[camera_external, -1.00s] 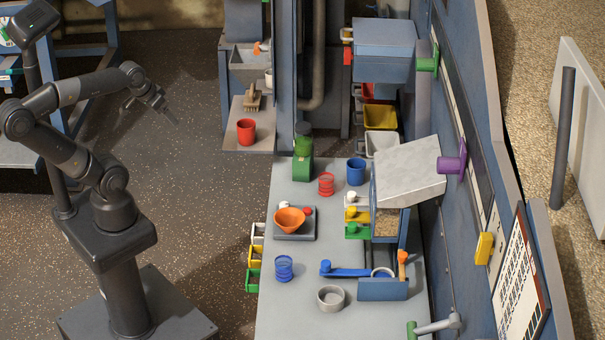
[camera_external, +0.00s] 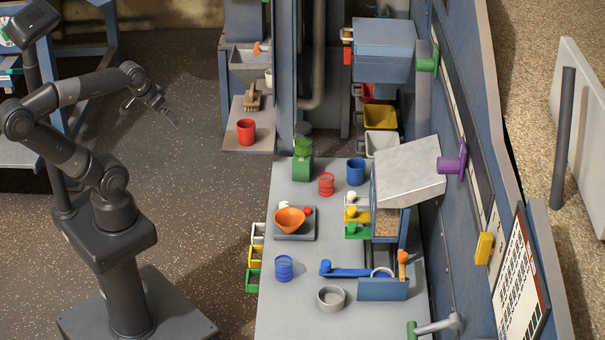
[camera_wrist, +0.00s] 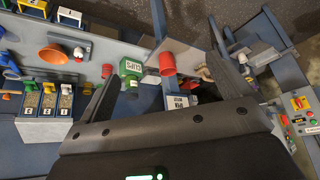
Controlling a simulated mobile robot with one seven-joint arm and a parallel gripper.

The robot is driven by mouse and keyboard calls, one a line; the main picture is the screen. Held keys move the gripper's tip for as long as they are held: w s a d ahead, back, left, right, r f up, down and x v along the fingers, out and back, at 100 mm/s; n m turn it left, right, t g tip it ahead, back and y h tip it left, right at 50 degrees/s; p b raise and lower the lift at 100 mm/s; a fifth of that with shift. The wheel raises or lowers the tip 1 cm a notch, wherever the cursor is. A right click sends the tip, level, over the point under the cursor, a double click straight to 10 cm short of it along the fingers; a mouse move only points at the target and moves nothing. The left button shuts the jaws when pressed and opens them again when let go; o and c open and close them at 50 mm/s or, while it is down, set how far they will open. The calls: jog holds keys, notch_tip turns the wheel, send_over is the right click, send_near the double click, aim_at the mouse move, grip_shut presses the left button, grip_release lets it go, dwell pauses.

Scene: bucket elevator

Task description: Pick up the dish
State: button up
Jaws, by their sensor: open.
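A small round grey dish (camera_external: 331,307) stands on the near part of the bench in the external view. An orange bowl (camera_external: 290,219) sits on a dark square scale or tray farther left on the bench. The bowl also shows at the upper left of the wrist view (camera_wrist: 53,54). I cannot pick out the grey dish in the wrist view. My gripper (camera_external: 167,113) is open and empty, held in the air left of the bench, well apart from both. Its two dark fingers are spread in the wrist view (camera_wrist: 162,50).
The bench (camera_external: 300,270) holds a blue ringed jar (camera_external: 284,268), a red jar (camera_external: 326,184), a blue cup (camera_external: 356,172) and a green box (camera_external: 302,167). A blue holder (camera_external: 382,290) stands right of the grey dish. A red cup (camera_external: 246,132) sits on a side shelf. Floor between me and the bench is clear.

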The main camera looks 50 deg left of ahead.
jog(key=w+d+r+m+g+h, duration=0.1)
jog(key=w+d+r+m+g, duration=0.15)
jog(key=w+d+m, duration=0.9)
jog(key=w+d+f+m+g+h, duration=0.15)
jog(key=w+d, duration=0.25)
jog(key=d, duration=0.7)
jog(key=w+d+f+m, duration=0.2)
jog(key=w+d+m, duration=0.1)
jog(key=d, duration=0.7)
jog(key=m+g, duration=0.5)
jog(key=m, duration=0.7)
send_over(331, 302)
jog(key=a, duration=0.2)
jog(key=f, duration=1.6)
jog(key=w+f, duration=0.1)
jog(key=f, duration=0.7)
jog(key=shift+d+f, duration=0.1)
jog(key=shift+f, duration=0.15)
jog(key=shift+h, duration=0.25)
jog(key=shift+w+d+x, duration=0.1)
jog(key=shift+x, duration=1.3)
jog(key=shift+w+d+x, duration=0.15)
jog(key=shift+x, duration=1.2)
jog(key=shift+c, duration=0.4)
